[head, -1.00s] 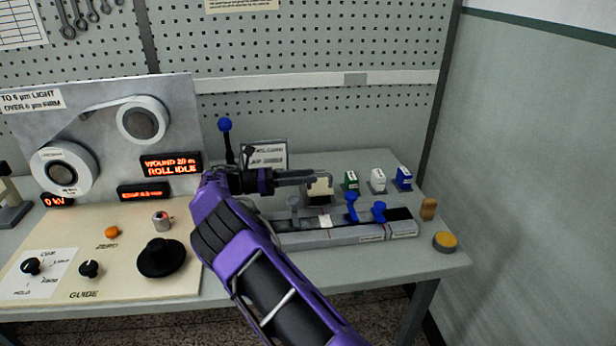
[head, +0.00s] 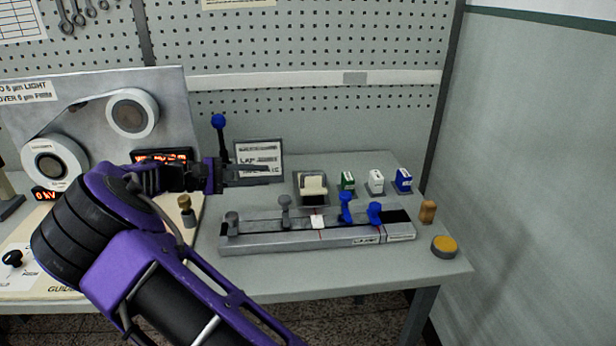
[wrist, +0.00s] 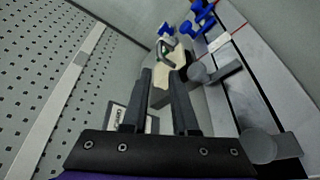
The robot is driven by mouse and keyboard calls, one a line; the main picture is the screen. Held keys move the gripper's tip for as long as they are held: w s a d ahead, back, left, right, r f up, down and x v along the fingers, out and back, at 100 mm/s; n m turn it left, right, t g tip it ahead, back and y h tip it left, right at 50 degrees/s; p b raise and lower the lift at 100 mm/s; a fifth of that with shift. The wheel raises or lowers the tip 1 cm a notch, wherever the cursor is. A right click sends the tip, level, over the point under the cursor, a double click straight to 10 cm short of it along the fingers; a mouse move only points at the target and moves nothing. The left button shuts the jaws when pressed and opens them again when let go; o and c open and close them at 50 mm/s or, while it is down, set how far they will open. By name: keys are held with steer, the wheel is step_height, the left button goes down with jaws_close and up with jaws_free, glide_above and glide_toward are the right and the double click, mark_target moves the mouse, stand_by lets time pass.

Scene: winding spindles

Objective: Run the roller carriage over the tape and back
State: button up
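A metal lap jig (head: 290,238) lies on the bench, with a small white patch (head: 318,222) at a red line on its track, perhaps the tape. Two grey clamp knobs (head: 285,203) stand left of the patch and two blue levers (head: 345,206) to its right. Behind the jig a cream block (head: 313,185), possibly the roller carriage, sits in a grey holder; the wrist view shows it (wrist: 160,90) with a dark loop handle, beyond my fingers. My gripper (head: 268,170) is open and empty, above the bench, left of the block. In the wrist view my fingers (wrist: 161,75) stand apart.
Green, white and blue dispensers (head: 376,182) stand right of the block. A blue-knobbed lever (head: 219,122) and a sign (head: 259,160) stand behind my gripper. A yellow button (head: 444,246) is at the front right. The winding panel (head: 90,90) is at left.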

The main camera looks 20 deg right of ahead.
mark_target(318, 174)
steer(key=b+x, duration=0.1)
steer(key=x, duration=1.6)
steer(key=shift+d+f+b, duration=0.1)
steer(key=shift+d+b, duration=0.05)
steer(key=shift+b, duration=0.2)
steer(key=shift+c, duration=0.2)
jaws_close()
stand_by(0.3)
